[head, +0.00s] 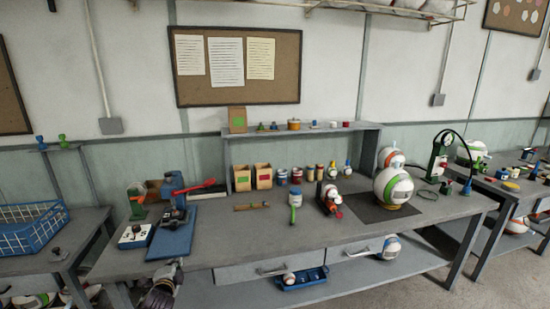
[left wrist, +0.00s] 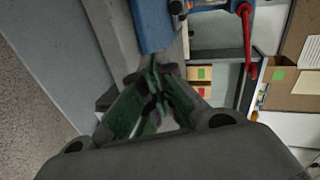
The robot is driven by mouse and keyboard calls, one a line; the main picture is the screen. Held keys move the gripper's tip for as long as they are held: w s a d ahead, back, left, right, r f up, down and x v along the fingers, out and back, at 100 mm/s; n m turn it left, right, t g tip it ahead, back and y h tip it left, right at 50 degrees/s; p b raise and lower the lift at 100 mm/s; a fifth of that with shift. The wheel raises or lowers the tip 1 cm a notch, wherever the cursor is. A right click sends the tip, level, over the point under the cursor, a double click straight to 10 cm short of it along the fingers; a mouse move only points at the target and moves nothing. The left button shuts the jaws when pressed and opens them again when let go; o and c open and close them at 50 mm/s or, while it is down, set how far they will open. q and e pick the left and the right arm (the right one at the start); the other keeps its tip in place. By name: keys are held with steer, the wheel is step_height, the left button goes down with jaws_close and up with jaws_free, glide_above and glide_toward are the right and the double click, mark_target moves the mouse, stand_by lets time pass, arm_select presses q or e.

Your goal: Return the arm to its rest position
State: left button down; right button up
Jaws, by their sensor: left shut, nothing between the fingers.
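My left gripper (head: 163,283) shows at the bottom left of the head view, in front of the bench's front edge and below the blue press. In the left wrist view its green-padded fingers (left wrist: 152,82) meet at the tips with nothing between them. The press (head: 174,222) has a blue base and a long red lever, and stands on the left part of the grey bench (head: 260,235). Its blue base (left wrist: 153,25) and red lever (left wrist: 246,35) also show in the left wrist view, beyond the fingertips. My right gripper is not in view.
A white control box (head: 135,236) sits left of the press. Jars and cardboard bins (head: 253,177) line the back. A blue wire basket (head: 30,228) stands on the left table. A blue tray (head: 302,278) lies below.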

arm_select(q)
steer(key=s+f+n+g+h, duration=0.25)
steer(key=f+n, duration=0.55)
steer(key=f, duration=0.9)
steer(key=s+d+f+n+g, duration=0.1)
steer(key=s+f+n, duration=0.1)
steer(key=s+f, duration=0.65)
steer(key=s+f+n+g, duration=0.15)
steer(key=s+f, duration=0.35)
steer(key=f, duration=0.6)
steer(key=s+d+f+g, duration=0.1)
steer(key=s+f+g, duration=0.1)
steer(key=s+f, duration=0.7)
steer(key=s+d+f+g, duration=0.1)
steer(key=s+f+g, duration=0.35)
steer(key=s, duration=0.85)
steer(key=s+d+f, duration=0.2)
steer(key=s+f, duration=0.1)
steer(key=s, duration=0.8)
steer(key=s+d+f+g, duration=0.1)
steer(key=s+d+f, duration=0.1)
steer(key=s, duration=1)
steer(key=shift+d+f, duration=0.25)
steer(key=shift+f, duration=0.35)
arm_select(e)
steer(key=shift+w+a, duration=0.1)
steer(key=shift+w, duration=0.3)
